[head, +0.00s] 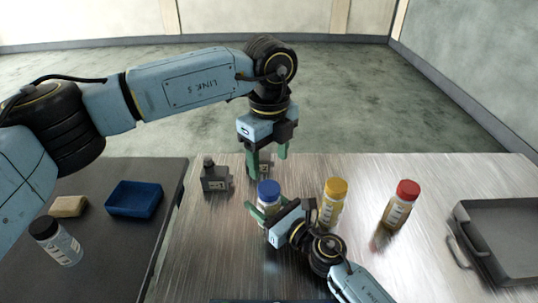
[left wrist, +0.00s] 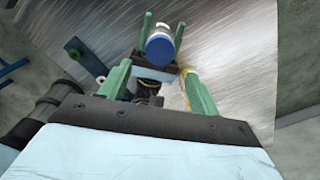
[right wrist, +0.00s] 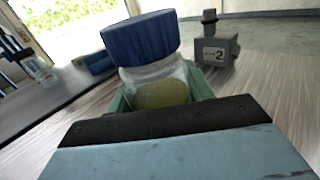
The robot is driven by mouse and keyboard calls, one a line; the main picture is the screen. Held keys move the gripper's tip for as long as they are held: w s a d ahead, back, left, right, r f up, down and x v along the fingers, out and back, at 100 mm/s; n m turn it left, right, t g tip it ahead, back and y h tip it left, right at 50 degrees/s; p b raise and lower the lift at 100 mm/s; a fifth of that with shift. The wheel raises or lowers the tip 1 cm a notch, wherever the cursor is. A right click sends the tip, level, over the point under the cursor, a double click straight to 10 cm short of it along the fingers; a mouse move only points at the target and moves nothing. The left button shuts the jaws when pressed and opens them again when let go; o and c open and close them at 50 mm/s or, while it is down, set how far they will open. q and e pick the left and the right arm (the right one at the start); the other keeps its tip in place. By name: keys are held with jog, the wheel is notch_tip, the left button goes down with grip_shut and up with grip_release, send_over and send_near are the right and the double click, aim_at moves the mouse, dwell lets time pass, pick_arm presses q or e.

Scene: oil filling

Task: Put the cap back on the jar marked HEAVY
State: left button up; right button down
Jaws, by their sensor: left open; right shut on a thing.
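A clear jar with a blue cap (head: 268,189) stands at the middle of the metal table. Its cap is seated on top, and yellowish contents show through the jar in the right wrist view (right wrist: 162,92). My right gripper (head: 272,210) is shut around this jar's body, low in front. My left gripper (head: 266,158) points down, open and empty, above and behind the blue cap; the cap also shows past its fingers in the left wrist view (left wrist: 160,46). A yellow-capped jar (head: 332,208) and a red-capped jar (head: 400,207) stand to the right. I cannot read HEAVY on any label.
A grey block with a knob (head: 215,178) stands left of the held jar. A grey metal tray (head: 470,240) lies at the far right. On the dark left table are a blue tray (head: 134,198), a sponge (head: 69,206) and a black-capped jar (head: 60,243).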

aim_at(269, 187)
pick_arm(q)
jog(key=shift+f, duration=4)
jog(key=shift+c, duration=0.2)
